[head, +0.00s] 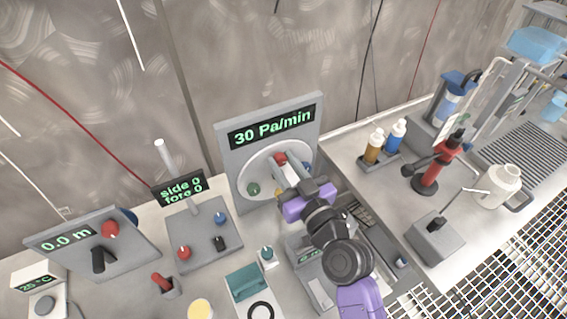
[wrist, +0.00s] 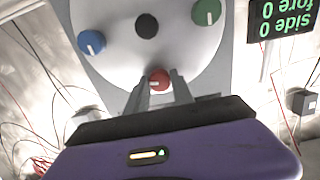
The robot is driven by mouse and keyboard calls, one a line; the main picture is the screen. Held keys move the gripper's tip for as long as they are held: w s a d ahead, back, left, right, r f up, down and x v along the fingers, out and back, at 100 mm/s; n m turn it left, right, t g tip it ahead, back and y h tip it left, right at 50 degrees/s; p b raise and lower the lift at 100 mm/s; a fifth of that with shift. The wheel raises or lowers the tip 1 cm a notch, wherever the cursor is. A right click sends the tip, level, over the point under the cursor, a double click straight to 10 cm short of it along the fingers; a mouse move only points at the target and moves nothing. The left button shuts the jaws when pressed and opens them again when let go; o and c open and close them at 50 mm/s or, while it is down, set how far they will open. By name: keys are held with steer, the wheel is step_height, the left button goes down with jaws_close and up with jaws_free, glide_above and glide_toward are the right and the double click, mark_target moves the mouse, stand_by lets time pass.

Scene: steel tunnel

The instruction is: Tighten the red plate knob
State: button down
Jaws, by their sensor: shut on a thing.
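The red plate knob (wrist: 159,79) sits on a round white plate (wrist: 185,60) with a small white mark on its face. In the head view the red knob (head: 281,159) shows at the top of the plate (head: 243,178), under the display (head: 272,127) that reads 30 Pa/min. My gripper (wrist: 159,90) is shut on the red knob, one finger on each side of it. In the head view my gripper (head: 284,166) reaches up to the plate from below right and partly hides it.
A green knob (wrist: 206,12), a blue knob (wrist: 91,42) and a dark hub (wrist: 147,25) are on the same plate. A panel reading side 0, fore 0 (head: 181,188) stands to the left. Bottles (head: 373,147) and a red-bodied device (head: 431,172) stand on the right bench.

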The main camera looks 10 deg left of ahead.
steer(key=m, duration=0.4)
steer(key=shift+d, duration=0.1)
steer(key=m, duration=0.4)
steer(key=m+p, duration=0.1)
steer(key=m, duration=0.3)
steer(key=shift+m+p, duration=0.5)
steer(key=shift+m, duration=1.3)
steer(key=shift+f, duration=0.1)
steer(key=c, duration=1.1)
jaws_free()
